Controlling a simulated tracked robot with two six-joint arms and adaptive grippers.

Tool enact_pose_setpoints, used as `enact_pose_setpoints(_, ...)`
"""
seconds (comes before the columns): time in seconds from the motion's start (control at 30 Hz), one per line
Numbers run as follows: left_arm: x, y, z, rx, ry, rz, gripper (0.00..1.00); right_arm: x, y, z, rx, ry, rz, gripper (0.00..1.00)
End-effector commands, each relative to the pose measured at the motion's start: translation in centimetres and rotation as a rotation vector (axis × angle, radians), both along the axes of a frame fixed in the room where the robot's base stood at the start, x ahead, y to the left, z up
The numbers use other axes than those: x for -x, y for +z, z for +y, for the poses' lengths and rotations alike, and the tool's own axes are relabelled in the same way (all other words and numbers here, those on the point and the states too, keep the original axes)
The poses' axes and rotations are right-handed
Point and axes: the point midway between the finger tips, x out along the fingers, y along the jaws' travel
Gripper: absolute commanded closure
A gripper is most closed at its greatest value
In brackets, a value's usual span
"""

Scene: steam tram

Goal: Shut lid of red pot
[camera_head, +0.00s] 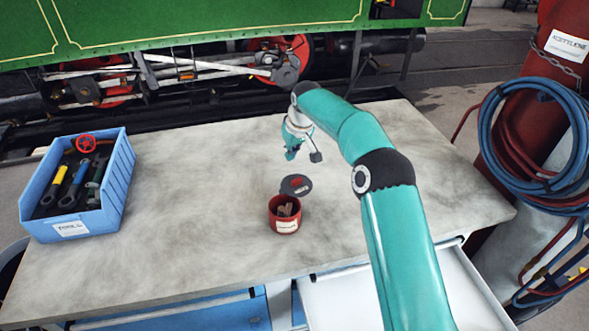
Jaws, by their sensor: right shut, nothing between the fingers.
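The red pot (285,223) stands upright on the grey worktop with a pale label on its front. Some brownish pieces show inside its open mouth. Its dark lid (296,185) is open at the pot's back edge and carries a small red mark. My right gripper (291,155) is above the worktop behind the pot and lid, apart from both. It is shut and empty, with its fingers pointing down. My right arm comes in from the lower right and passes to the right of the pot. My left gripper is not in view.
A blue crate (107,198) with tools and a red handwheel stands at the left of the worktop (190,245). An open white drawer (345,300) sits below the front edge. Gas cylinders (520,130) with hoses stand at the right. The worktop around the pot is clear.

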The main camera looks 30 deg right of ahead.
Motion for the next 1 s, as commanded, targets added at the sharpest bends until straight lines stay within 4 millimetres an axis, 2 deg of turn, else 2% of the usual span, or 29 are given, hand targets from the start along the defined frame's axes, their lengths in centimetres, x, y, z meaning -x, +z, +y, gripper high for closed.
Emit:
enact_pose_setpoints(0.33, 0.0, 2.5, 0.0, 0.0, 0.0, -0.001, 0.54, -2.1, -6.4, -0.1, -0.001, -0.005, 0.005, 1.0)
enact_pose_setpoints(0.7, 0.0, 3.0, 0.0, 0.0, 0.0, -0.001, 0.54, 0.9, -6.0, -0.4, -0.001, -0.005, 0.003, 1.0)
enact_pose_setpoints(1.0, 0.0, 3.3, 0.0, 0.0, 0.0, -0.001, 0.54, 2.0, -6.2, -0.4, 0.0, -0.005, 0.002, 1.0)
